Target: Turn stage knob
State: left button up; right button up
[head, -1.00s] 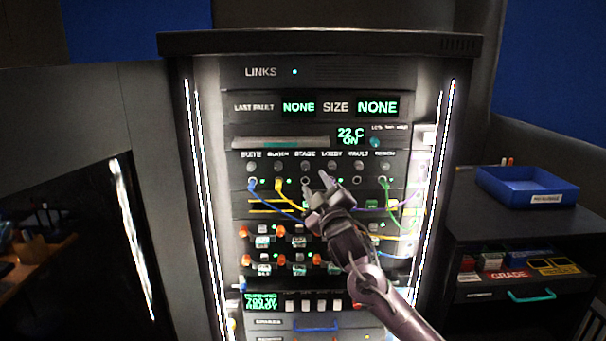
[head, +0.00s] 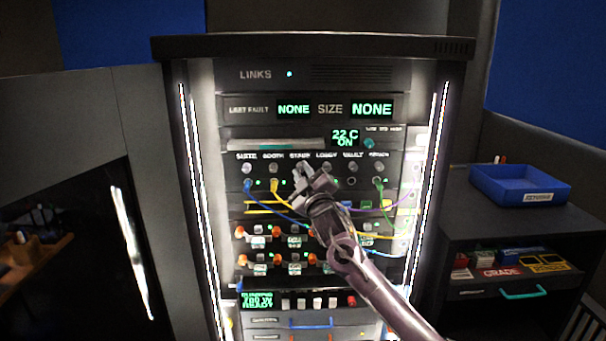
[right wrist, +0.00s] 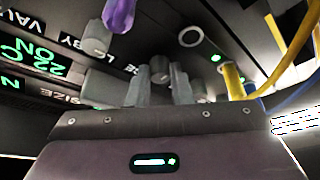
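The stage knob (right wrist: 160,68) is a small grey cylinder in the right wrist view, below the empty stage jack (right wrist: 190,36) of this upside-down picture. My right gripper (right wrist: 161,80) is open, with its two fingers on either side of the knob's outline. I cannot tell whether they touch it. In the head view, the right gripper (head: 307,172) is just below the STAGE label (head: 300,156) and hides the stage knob and jack. My left gripper is not in view.
The rack panel has a row of similar knobs, including the suite knob (head: 247,168). Blue, yellow, purple and green cables hang below the row, near my right gripper; the yellow cable (right wrist: 234,80) is close by. A blue tray (head: 520,184) sits on the side cabinet.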

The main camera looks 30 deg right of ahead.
grip_shut()
jog(key=shift+f, duration=0.15)
jog(key=m+g+h+b, duration=0.2)
jog(key=m+h, duration=0.1)
jog(key=m, duration=0.5)
jog(key=m+g+h+b, duration=0.2)
jog(key=m+h+b, duration=0.1)
jog(key=m, duration=0.5)
jog(key=a+m+g+h+b, duration=0.1)
jog(key=m+g+h+b, duration=0.1)
jog(key=m, duration=0.7)
jog(key=shift+w+h+b, duration=0.4)
jog(key=shift+h+b, duration=0.2)
jog(key=shift+h, duration=0.6)
jog(key=shift+m, duration=0.3)
jog(key=o, duration=0.6)
grip_release()
